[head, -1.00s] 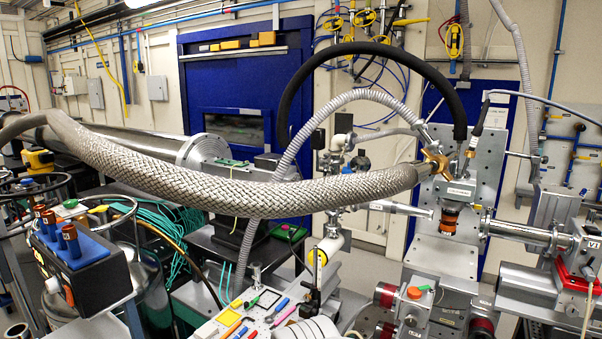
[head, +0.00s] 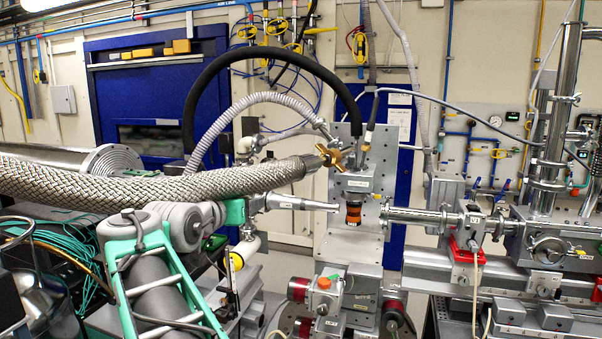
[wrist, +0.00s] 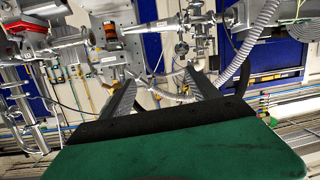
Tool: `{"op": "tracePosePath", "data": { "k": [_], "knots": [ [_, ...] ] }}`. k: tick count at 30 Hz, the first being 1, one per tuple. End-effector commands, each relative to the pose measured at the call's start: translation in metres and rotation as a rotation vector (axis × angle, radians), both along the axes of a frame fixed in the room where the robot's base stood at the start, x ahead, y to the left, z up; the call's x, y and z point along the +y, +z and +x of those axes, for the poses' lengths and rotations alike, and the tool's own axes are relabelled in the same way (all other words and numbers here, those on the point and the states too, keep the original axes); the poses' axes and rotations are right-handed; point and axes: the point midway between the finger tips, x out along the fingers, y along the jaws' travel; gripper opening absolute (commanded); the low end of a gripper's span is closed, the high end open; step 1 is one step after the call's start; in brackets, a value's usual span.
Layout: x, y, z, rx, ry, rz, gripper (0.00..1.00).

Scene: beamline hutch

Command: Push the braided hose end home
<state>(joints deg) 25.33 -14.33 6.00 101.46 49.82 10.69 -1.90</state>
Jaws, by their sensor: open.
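The braided hose (head: 225,185) sags in from the left in the head view. Its end narrows to a grey sleeve and a brass fitting (head: 329,155) beside the top of a grey block (head: 357,181) with an orange ring below. I cannot tell whether the fitting is fully seated. My gripper (wrist: 160,84) is open and empty in the wrist view, its dark fingers apart. The wrist picture is upside down. The grey block (wrist: 112,58) shows beyond the left finger. The braided hose is not clear there.
A black hose (head: 268,54) arches over the block, with a ribbed grey hose (head: 225,113) below it. A steel tube (head: 412,214) runs right from the block's plate.

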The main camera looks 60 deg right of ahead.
Motion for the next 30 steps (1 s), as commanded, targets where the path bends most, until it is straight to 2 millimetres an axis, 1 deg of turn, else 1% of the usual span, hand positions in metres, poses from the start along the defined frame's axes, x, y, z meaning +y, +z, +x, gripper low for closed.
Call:
{"op": "tracePosePath", "data": {
  "k": [1, 3, 5, 7, 11, 15, 19, 23, 29, 30],
  "knots": [
    [-0.028, 0.02, -0.028, -0.023, -0.115, -0.072, 0.7],
    [-0.048, 0.044, -0.059, -0.041, -0.233, -0.15, 0.7],
    [-0.057, 0.058, -0.077, -0.049, -0.295, -0.193, 0.7],
    [-0.063, 0.066, -0.088, -0.053, -0.329, -0.217, 0.7],
    [-0.08, 0.071, -0.092, -0.053, -0.34, -0.222, 0.7],
    [-0.108, 0.072, -0.094, -0.052, -0.337, -0.22, 0.7],
    [-0.128, 0.071, -0.095, -0.053, -0.335, -0.22, 0.7],
    [-0.137, 0.069, -0.095, -0.055, -0.332, -0.22, 0.7],
    [-0.137, 0.067, -0.094, -0.055, -0.331, -0.219, 0.7],
    [-0.137, 0.067, -0.094, -0.055, -0.33, -0.219, 0.68]
  ]
}}
